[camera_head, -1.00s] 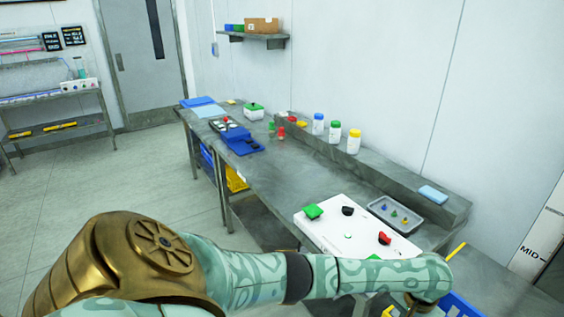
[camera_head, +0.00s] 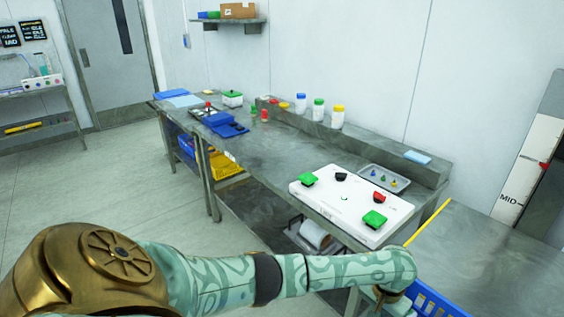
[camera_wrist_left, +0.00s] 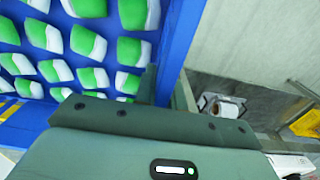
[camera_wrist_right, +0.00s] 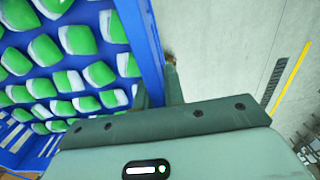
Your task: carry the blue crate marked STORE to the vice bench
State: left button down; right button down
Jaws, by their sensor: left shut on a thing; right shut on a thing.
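The blue crate (camera_head: 440,302) shows only by a corner at the lower right of the head view. In the left wrist view its blue wall (camera_wrist_left: 184,35) and several green-and-white pieces inside are seen. The right wrist view shows its opposite wall (camera_wrist_right: 137,35) and more of these pieces. My left gripper (camera_wrist_left: 165,88) is shut on one wall of the crate. My right gripper (camera_wrist_right: 157,88) is shut on the other wall. No STORE mark is visible. I see no vice, so I cannot tell which bench is the vice bench.
A long steel bench (camera_head: 265,165) runs along the wall, with a white panel (camera_head: 335,208), a grey tray (camera_head: 385,180) and bottles. A bare steel top (camera_head: 475,245) with a yellow edge strip lies at right. A yellow crate (camera_head: 226,165) sits underneath. Floor (camera_head: 110,180) is clear at left.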

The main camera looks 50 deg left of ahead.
aim_at(281, 153)
jog(key=j, duration=2.15)
jog(key=k+j, duration=0.1)
jog(key=j, duration=2.05)
